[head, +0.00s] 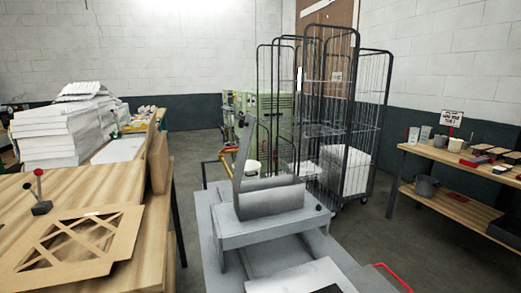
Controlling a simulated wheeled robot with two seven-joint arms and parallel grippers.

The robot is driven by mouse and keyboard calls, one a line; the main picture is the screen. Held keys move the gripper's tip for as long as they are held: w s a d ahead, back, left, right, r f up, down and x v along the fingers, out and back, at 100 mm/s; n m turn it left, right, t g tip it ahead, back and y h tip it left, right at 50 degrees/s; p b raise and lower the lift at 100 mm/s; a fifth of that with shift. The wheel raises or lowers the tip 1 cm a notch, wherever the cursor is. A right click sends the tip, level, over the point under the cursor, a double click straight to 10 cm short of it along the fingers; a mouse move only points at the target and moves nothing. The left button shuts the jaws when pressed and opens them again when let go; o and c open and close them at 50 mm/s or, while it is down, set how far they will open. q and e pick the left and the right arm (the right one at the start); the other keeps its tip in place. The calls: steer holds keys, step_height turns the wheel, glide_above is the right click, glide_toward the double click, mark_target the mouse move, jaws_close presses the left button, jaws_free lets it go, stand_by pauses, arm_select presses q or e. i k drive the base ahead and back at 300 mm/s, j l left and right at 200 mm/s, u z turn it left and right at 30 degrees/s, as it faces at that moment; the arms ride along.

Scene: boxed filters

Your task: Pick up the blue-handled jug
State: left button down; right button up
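I see no blue-handled jug in the head view. Neither my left gripper nor my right gripper shows in this view.
A wooden table (155,262) at left bears a cut-out board (72,216) and a stack of white filters (50,135). Wire cage trolleys (323,110) stand behind. A wooden workbench (425,151) at right holds small items. Grey floor (385,245) is clear before it.

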mark_target(425, 130)
steer(key=k+l, duration=0.1)
steer(key=l, duration=0.65)
steer(key=k+l, duration=0.1)
steer(key=l, duration=1.35)
steer(key=i+l, duration=0.1)
steer(key=l, duration=0.25)
steer(key=i+l, duration=0.15)
steer(key=l, duration=0.2)
steer(key=i+l, duration=0.1)
steer(key=l, duration=0.25)
steer(key=i+l, duration=0.15)
steer(key=l, duration=0.2)
steer(key=i+l, duration=0.1)
steer(key=l, duration=0.3)
steer(key=i+l, duration=0.15)
steer(key=l, duration=0.2)
